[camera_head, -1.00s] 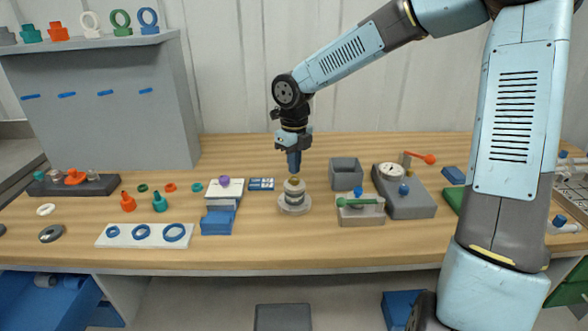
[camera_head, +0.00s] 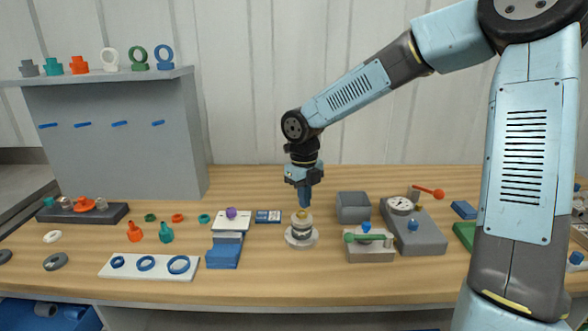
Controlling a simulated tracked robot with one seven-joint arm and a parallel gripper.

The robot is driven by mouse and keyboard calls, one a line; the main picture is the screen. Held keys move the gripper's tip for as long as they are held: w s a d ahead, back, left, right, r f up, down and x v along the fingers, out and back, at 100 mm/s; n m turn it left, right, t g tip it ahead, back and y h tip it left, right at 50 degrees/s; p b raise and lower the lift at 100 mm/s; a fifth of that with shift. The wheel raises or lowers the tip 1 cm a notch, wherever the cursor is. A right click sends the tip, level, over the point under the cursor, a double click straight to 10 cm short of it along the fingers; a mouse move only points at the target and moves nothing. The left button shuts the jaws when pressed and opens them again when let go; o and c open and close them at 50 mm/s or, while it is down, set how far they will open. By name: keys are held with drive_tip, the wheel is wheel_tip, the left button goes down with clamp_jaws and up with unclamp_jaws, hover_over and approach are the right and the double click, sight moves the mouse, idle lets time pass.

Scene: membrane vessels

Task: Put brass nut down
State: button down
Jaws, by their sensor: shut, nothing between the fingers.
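The brass nut (camera_head: 302,214) sits on top of a small grey and white membrane vessel (camera_head: 302,236) that stands upright on a round pale base on the bench. My gripper (camera_head: 305,204) points down just above the nut, with its blue fingers shut and nothing held. The fingertips are very close to the nut, and I cannot tell whether they touch it.
A grey open box (camera_head: 353,207) and a fixture with a green handle (camera_head: 369,247) stand to the right. A gauge block (camera_head: 422,237) is farther right. A stepped blue and white stand (camera_head: 225,256) and a ring plate (camera_head: 148,267) are to the left.

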drive_tip(key=s+d+r+n+t, duration=0.2)
drive_tip(key=s+d+r+n, duration=0.6)
drive_tip(key=s+n, duration=0.4)
drive_tip(key=s+d+r+n+t, duration=0.3)
drive_tip(key=s+d+r+n, duration=0.5)
drive_tip(key=s+n, duration=0.5)
drive_tip(key=d+n, duration=0.2)
drive_tip(key=n, duration=0.1)
drive_tip(key=shift+d+r+n+t, duration=0.15)
drive_tip(key=shift+r+n+t, duration=0.15)
drive_tip(key=shift+r, duration=0.05)
drive_tip(key=c, duration=1.8)
unclamp_jaws()
